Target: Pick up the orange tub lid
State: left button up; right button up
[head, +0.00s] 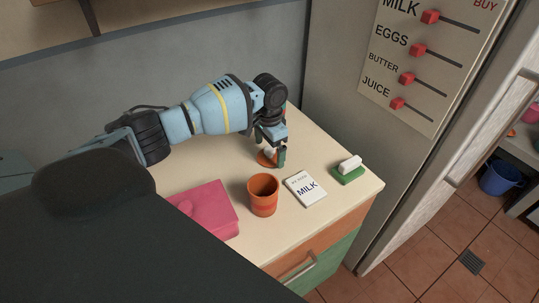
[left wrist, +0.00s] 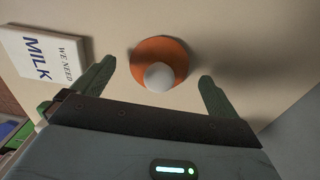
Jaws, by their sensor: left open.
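The orange tub lid (left wrist: 148,50) is a round orange disc with a white ball-shaped knob, lying on the cream counter. In the head view the lid (head: 263,160) is partly hidden by my left gripper (head: 276,158). My left gripper points down over the lid. In the left wrist view its green fingers are apart, one on each side of the lid, and the gripper (left wrist: 156,85) is open and empty. I cannot tell how far above the counter the fingertips are. My right gripper is not in view.
An orange cup (head: 263,198) stands in front of the lid, with a white milk note card (head: 305,188) to its right. A green block with a white top (head: 348,171) sits near the right edge. A pink box (head: 207,210) lies left. A fridge (head: 335,90) borders the counter.

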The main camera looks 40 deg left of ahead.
pick_arm(q)
jog(key=shift+f, duration=0.85)
jog(key=shift+c, duration=0.4)
jog(key=c, duration=1)
jog(key=shift+r, duration=0.2)
